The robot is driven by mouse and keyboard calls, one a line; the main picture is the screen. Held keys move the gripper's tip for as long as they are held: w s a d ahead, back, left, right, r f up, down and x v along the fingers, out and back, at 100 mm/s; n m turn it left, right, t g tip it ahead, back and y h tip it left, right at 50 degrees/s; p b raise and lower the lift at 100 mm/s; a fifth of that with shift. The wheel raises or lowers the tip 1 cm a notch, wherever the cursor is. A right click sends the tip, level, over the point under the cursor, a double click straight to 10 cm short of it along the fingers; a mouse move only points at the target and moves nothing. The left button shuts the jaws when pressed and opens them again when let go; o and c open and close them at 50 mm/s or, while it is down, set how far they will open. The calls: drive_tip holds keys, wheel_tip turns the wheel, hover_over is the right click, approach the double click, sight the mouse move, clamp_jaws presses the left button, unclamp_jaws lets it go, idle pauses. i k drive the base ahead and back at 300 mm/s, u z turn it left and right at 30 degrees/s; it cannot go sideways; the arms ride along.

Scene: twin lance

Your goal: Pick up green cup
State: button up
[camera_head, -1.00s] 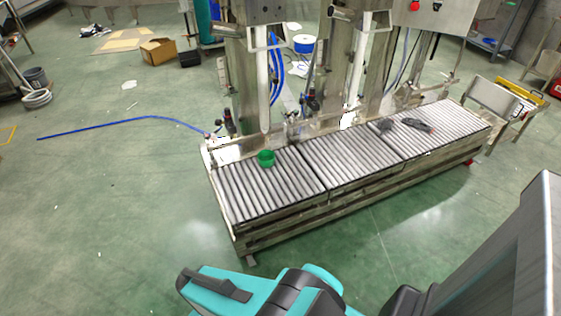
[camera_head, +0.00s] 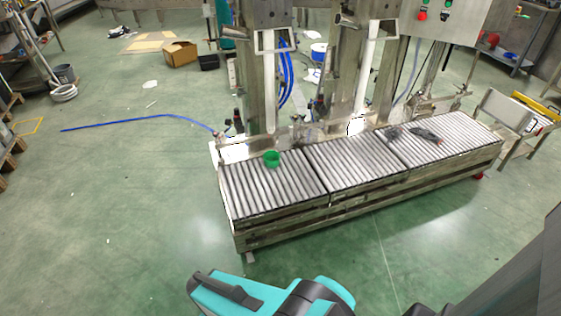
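The green cup (camera_head: 272,159) stands on the left section of the roller conveyor (camera_head: 262,198), near its back edge. My gripper (camera_head: 222,290) is at the bottom of the head view, in front of the conveyor and well apart from the cup. It shows as a dark end piece on my teal arm. Its fingertips cannot be made out clearly, so I cannot tell whether it is open or shut. Nothing covers the cup.
Steel columns (camera_head: 370,75) stand behind the conveyor. A dark tool-like object (camera_head: 425,135) lies on its right section. A blue hose (camera_head: 140,118) runs over the floor at left. The green floor (camera_head: 130,220) left and in front of the conveyor is mostly clear.

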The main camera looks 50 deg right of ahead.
sight(271, 159)
drive_tip(key=u, duration=0.15)
drive_tip(key=i, duration=0.95)
drive_tip(key=z, duration=0.1)
